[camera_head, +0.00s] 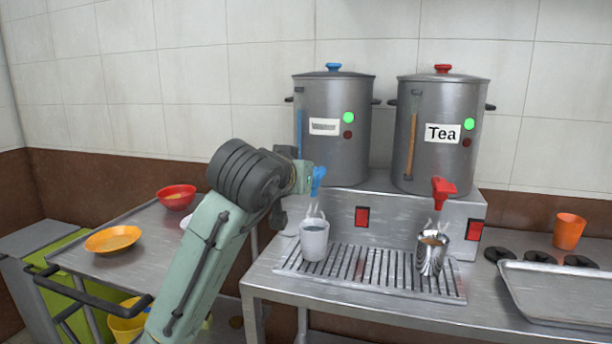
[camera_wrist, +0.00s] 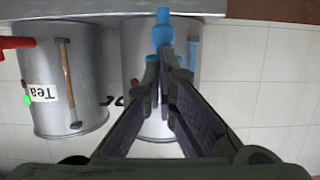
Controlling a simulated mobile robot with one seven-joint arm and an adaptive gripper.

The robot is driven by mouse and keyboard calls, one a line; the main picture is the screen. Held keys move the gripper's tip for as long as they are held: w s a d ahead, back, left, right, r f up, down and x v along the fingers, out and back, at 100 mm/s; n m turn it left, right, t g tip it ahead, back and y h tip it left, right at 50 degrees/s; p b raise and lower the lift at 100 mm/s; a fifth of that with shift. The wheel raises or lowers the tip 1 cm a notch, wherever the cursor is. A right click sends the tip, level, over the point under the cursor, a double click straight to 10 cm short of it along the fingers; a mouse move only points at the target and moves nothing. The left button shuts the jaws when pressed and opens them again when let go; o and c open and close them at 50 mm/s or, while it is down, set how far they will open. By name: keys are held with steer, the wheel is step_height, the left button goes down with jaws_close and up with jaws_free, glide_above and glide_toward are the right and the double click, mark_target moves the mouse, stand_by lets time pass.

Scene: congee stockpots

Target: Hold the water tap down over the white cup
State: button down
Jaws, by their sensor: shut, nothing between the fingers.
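The water tap (camera_head: 319,178) is blue and sits low on the front of the left steel stockpot (camera_head: 350,150). It also shows in the wrist view (camera_wrist: 162,27), just beyond my fingertips. The white cup (camera_head: 313,243) stands upright on the drip grate below the tap, with pale liquid and steam at its top. My gripper (camera_wrist: 166,58) is shut and empty, its fingertips at or very near the blue tap. I cannot tell whether they touch. In the head view my arm partly hides the gripper.
The right stockpot (camera_head: 455,140), labelled Tea, has a red tap (camera_head: 443,190) above a steaming metal cup (camera_head: 432,252) on the drip grate (camera_head: 375,275). A metal tray (camera_head: 560,290) and orange cup (camera_head: 569,231) are at right. A red bowl (camera_head: 176,196) and orange plate (camera_head: 113,239) are at left.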

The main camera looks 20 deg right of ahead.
steer(key=v, duration=1)
steer(key=shift+w, duration=0.15)
stand_by(0.5)
